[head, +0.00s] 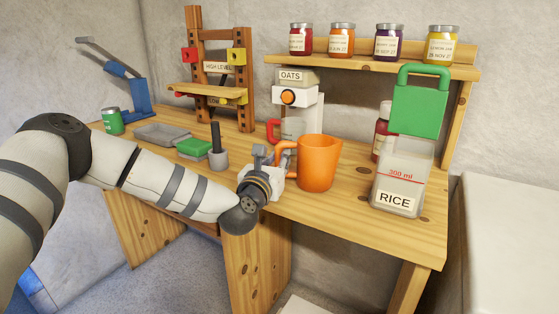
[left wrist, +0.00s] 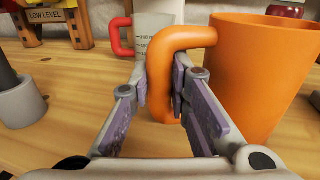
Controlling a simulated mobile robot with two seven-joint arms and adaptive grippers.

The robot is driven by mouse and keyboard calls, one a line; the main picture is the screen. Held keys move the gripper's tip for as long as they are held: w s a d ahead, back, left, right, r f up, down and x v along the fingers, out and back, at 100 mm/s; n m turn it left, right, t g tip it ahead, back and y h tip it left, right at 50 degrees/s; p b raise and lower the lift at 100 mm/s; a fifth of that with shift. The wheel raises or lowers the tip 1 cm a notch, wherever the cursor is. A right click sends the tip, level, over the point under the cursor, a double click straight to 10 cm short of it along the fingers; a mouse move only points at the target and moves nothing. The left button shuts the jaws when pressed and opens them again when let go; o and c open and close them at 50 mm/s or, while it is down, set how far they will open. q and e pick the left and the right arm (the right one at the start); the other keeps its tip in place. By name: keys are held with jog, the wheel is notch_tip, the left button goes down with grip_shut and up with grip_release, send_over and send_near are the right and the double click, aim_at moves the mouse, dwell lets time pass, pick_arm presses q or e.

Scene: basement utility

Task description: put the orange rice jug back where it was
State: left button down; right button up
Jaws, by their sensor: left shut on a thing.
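The orange jug (head: 317,165) stands upright at the middle of the wooden bench, near its front edge. It looks to be on the bench top or very close to it. My left gripper (head: 272,157) is shut on the jug's handle, with the pads on either side of it in the left wrist view (left wrist: 170,88). The jug's body (left wrist: 258,75) is right of the fingers there. A clear container labelled RICE (head: 402,180), with a red 300 ml line, stands to the jug's right with a green handled top (head: 418,103). My right gripper is out of view.
An OATS container (head: 295,77) and a white-and-red mug-like vessel (head: 300,118) stand behind the jug. A grey mortar with pestle (head: 217,158), a green-topped block (head: 194,147) and a grey tray (head: 162,133) are left. Jars line the shelf (head: 375,63) above. Bare bench lies between the jug and RICE container.

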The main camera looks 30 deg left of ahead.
pick_arm(q)
jog(key=shift+f, duration=0.15)
jog(key=c, duration=1.5)
grip_release()
